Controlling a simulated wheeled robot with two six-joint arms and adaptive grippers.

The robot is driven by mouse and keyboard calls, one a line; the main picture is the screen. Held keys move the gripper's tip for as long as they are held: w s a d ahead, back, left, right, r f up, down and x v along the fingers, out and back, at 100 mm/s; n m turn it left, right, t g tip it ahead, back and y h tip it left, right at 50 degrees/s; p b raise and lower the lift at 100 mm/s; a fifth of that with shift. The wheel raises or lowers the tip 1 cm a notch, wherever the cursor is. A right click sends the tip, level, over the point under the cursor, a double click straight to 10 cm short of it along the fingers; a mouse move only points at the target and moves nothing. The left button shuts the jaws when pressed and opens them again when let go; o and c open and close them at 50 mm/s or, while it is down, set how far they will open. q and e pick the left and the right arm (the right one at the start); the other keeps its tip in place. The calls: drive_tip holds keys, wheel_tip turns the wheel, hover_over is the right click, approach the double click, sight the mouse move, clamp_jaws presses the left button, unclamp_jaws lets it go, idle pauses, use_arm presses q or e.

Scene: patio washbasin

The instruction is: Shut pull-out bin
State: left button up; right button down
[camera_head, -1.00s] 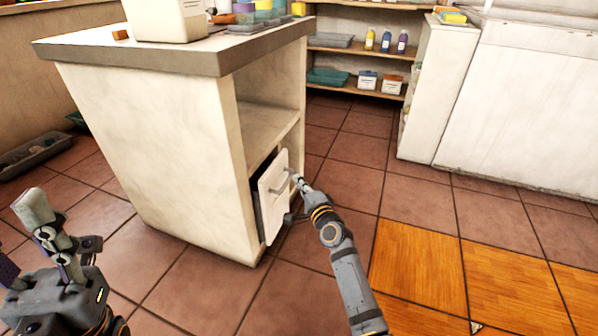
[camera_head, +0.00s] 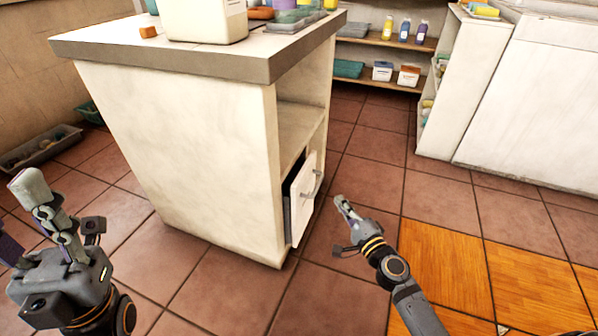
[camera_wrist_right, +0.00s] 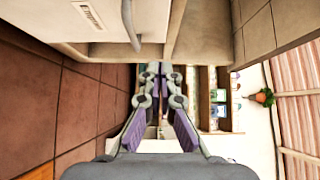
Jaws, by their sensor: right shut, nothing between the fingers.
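The pull-out bin's white front (camera_head: 301,204) stands out a little from the cabinet's right side, with a dark gap behind it. Its grey bar handle (camera_head: 317,186) faces right. In the right wrist view the white panel with a label (camera_wrist_right: 85,16) and bar handle (camera_wrist_right: 130,26) fills the upper left. My right gripper (camera_head: 341,201) is shut and empty, just right of the handle and apart from it. Its closed fingers also show in the right wrist view (camera_wrist_right: 160,70). My left gripper (camera_head: 20,212) is at the lower left, fingers apart, away from the bin.
The cabinet (camera_head: 190,150) has an open shelf above the bin and a counter with containers on top. A grey tray (camera_head: 42,146) lies on the floor at far left. Shelves with bottles (camera_head: 403,30) stand at the back. Tiled floor right of the bin is clear.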

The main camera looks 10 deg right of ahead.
sight(302, 180)
drive_tip(key=w+a, duration=0.1)
drive_tip(key=w, duration=0.2)
drive_tip(key=w+a+p, duration=0.1)
drive_tip(key=w+a, duration=0.1)
drive_tip(key=w, duration=0.2)
drive_tip(key=w+a+p, duration=0.1)
drive_tip(key=w, duration=0.3)
drive_tip(key=shift+w+a, duration=0.15)
drive_tip(key=shift+w, duration=0.05)
drive_tip(key=shift+w+a, duration=0.25)
drive_tip(key=shift+a, duration=0.15)
drive_tip(key=w+a, duration=0.1)
drive_tip(key=a, duration=0.1)
drive_tip(key=w+a+b, duration=0.1)
drive_tip(key=a, duration=0.1)
drive_tip(key=shift+w, duration=0.4)
drive_tip(key=shift+r, duration=0.15)
